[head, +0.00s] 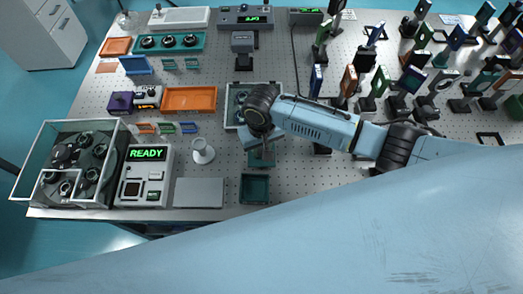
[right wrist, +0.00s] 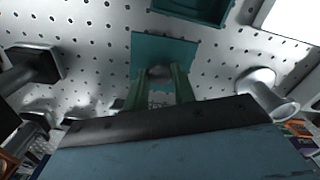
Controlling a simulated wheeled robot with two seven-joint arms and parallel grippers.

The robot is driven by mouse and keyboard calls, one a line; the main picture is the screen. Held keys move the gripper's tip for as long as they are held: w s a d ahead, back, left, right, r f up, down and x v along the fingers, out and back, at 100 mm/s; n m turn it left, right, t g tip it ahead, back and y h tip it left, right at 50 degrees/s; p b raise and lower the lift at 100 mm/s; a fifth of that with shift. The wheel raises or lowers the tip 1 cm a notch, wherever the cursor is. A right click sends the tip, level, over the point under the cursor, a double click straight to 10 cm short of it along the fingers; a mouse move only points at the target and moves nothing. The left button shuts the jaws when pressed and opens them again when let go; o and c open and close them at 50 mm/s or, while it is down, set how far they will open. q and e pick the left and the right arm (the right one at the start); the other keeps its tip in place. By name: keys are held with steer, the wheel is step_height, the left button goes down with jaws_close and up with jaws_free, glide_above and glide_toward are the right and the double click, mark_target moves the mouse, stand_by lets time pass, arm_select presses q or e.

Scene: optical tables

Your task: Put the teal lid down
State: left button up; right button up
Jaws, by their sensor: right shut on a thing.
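The teal lid (head: 262,158) is a flat square plate; it also shows in the right wrist view (right wrist: 164,47). My right gripper (head: 259,143) is above it, pointing down. In the right wrist view the two fingers (right wrist: 160,88) are shut on a small grey knob on the lid. I cannot tell whether the lid touches the table or hangs just above it. An open teal box (head: 255,189) stands just in front of the lid in the head view, apart from it; part of it shows in the right wrist view (right wrist: 192,8). My left gripper is not in view.
A white cup-like stand (head: 203,152) is left of the lid. A grey plate (head: 199,193) lies left of the box, beside a device reading READY (head: 145,175). Many mounted optics crowd the right. Perforated table (head: 315,178) is bare right of the box.

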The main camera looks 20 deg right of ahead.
steer(key=shift+f, duration=1.05)
steer(key=shift+f, duration=0.1)
steer(key=o, duration=1)
step_height(320, 180, up, 12)
steer(key=p, duration=0.1)
